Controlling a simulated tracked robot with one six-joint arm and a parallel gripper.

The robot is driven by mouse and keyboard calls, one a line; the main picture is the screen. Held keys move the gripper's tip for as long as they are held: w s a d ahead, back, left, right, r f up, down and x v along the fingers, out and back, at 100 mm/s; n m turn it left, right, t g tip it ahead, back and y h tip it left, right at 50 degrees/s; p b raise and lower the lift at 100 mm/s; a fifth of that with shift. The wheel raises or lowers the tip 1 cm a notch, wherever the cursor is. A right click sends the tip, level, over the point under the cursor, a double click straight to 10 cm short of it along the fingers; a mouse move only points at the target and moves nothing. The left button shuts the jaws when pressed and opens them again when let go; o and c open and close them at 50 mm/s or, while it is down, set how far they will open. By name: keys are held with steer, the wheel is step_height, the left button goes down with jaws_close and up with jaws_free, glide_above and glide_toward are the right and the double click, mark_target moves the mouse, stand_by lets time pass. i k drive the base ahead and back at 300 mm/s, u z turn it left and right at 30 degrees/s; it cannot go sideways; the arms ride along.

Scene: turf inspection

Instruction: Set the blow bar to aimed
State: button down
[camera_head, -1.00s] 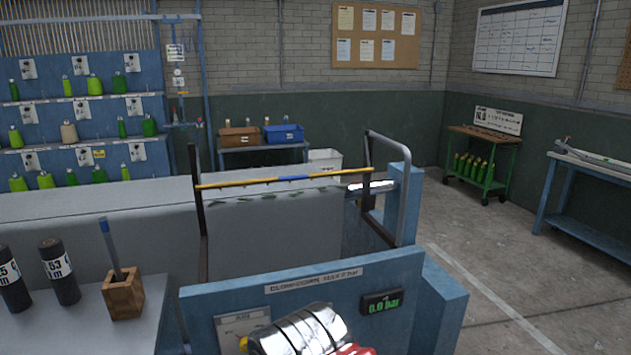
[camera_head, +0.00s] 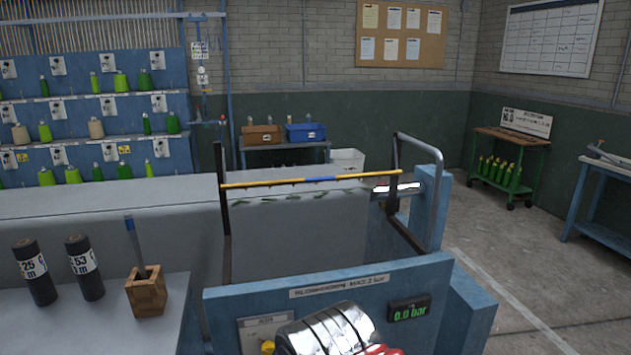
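The blow bar (camera_head: 270,183) is a thin yellow bar with a blue middle section. It runs across the near end of the long grey bench, between a dark upright on the left and a bent grey tube frame (camera_head: 436,200) on the right. Below it stands a blue panel (camera_head: 350,290) with a blowdown label and a display (camera_head: 409,310) that reads 0.0 bar. A shiny silver, ribbed part with red on it, likely of my arm, shows at the bottom edge. My gripper's fingers cannot be made out.
A wooden block with a blue-handled tool (camera_head: 146,290) and two black rolls (camera_head: 84,267) stand on the left table. Cone racks fill the back left. A green cart (camera_head: 507,165) stands at the right, with open floor before it.

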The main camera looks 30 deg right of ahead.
mark_target(318, 179)
steer(key=i, duration=0.9)
steer(key=z, duration=0.05)
